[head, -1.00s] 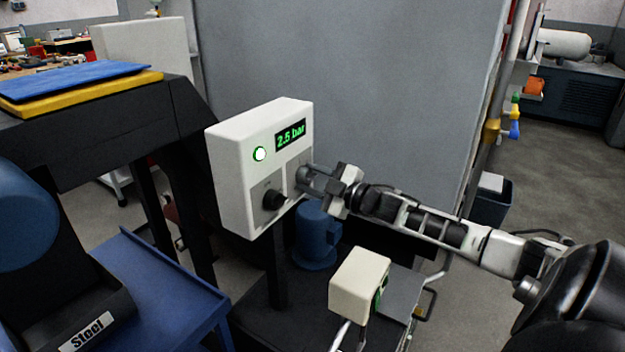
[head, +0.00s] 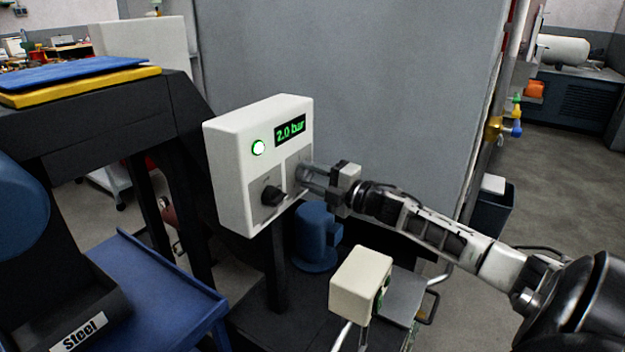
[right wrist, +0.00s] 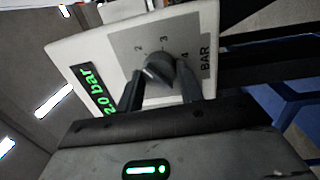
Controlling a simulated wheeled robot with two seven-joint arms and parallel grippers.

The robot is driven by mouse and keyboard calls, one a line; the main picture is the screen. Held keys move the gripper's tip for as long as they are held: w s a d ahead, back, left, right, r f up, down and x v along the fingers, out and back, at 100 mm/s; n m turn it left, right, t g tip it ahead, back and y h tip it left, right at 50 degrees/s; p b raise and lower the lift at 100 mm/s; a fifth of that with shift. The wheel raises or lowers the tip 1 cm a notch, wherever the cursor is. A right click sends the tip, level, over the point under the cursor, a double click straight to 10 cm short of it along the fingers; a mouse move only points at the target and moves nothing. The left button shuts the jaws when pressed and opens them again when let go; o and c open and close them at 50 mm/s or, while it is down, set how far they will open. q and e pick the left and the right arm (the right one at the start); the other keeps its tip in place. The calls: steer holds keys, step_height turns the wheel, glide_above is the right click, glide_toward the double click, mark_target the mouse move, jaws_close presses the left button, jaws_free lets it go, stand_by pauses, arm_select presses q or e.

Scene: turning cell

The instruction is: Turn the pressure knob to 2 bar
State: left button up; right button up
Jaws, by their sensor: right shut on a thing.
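The white control box (head: 235,190) stands in the middle of the head view. Its green display (head: 290,130) reads 2.0 bar, and the display (right wrist: 93,90) shows the same in the right wrist view. The dark pressure knob (right wrist: 158,69) sits on a grey plate with 2, 3, 4 and BAR around it. My right gripper (head: 306,175) is at the box's front, with its fingers (right wrist: 160,84) on both sides of the knob, shut on it. The fingers hide most of this knob in the head view. My left gripper is not in view.
A second black knob (head: 272,196) is left of the gripped one. A small cream box (head: 358,283) stands below my right arm. A blue tray (head: 150,285) is at lower left, and a grey panel (head: 400,90) behind.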

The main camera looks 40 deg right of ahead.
stand_by(0.4)
steer(key=o, duration=1)
steer(key=shift+p+v, duration=0.55)
steer(key=shift+v, duration=7.5)
steer(key=shift+w, duration=0.1)
